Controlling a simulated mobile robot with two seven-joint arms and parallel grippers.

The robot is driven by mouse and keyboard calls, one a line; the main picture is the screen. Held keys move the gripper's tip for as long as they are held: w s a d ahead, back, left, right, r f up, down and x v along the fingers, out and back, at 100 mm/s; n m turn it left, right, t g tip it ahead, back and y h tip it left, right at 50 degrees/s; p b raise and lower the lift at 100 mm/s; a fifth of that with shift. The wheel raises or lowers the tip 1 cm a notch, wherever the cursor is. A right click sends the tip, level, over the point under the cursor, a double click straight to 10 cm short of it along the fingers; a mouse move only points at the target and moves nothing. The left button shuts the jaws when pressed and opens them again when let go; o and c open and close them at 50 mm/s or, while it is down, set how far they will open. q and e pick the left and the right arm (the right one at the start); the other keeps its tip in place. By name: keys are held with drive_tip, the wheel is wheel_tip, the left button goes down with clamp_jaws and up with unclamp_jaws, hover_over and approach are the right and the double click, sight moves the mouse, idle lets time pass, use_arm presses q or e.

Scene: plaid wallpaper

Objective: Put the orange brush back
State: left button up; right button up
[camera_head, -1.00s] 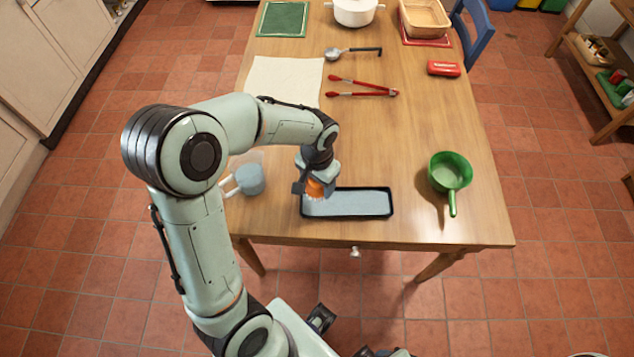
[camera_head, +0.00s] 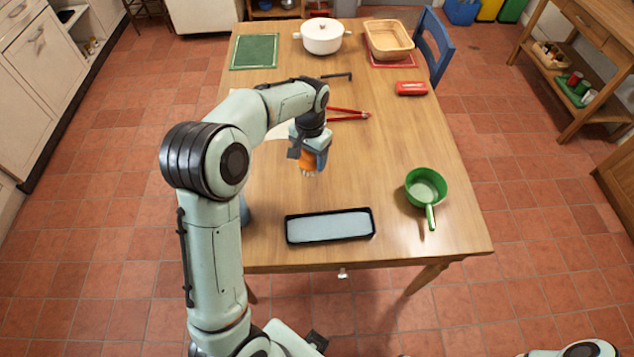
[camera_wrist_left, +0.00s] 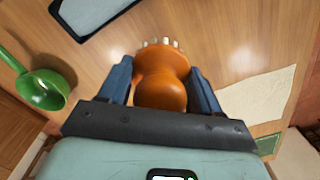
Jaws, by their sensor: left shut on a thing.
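The orange brush (camera_head: 308,163) is held in my left gripper (camera_head: 312,158) above the middle of the table. In the left wrist view the brush (camera_wrist_left: 160,85) shows a rounded orange body with pale bristles at its far end, between the two blue fingers of my left gripper (camera_wrist_left: 160,88). The fingers are shut on it. A shallow black tray (camera_head: 330,239) with a pale blue-grey inside lies near the table's front edge, below and apart from the brush. It also shows in the left wrist view (camera_wrist_left: 65,28). My right gripper is not clearly seen.
A green ladle-like pan (camera_head: 427,186) stands right of the tray. Red tongs (camera_head: 350,114), a red box (camera_head: 411,88), a white pot (camera_head: 322,37), a basket (camera_head: 388,40) and a green mat (camera_head: 255,52) lie farther back. The wooden table (camera_head: 400,140) has clear room right of my gripper.

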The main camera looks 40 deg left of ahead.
use_arm(q)
drive_tip(key=w+a+r+p, duration=0.1)
drive_tip(key=w+a+r, duration=0.1)
drive_tip(key=w+r, duration=0.25)
drive_tip(key=f, duration=1)
drive_tip(key=f+b, duration=0.1)
drive_tip(key=f, duration=0.4)
drive_tip(key=shift+d+f, duration=0.2)
drive_tip(key=shift+d, duration=0.05)
drive_tip(key=shift+f, duration=2.4)
use_arm(e)
drive_tip(key=shift+w+r, duration=0.15)
drive_tip(key=shift+r, duration=0.05)
use_arm(q)
drive_tip(key=shift+f, duration=0.2)
drive_tip(key=o, duration=0.9)
drive_tip(key=shift+o, duration=0.2)
use_arm(e)
drive_tip(key=shift+f, duration=0.1)
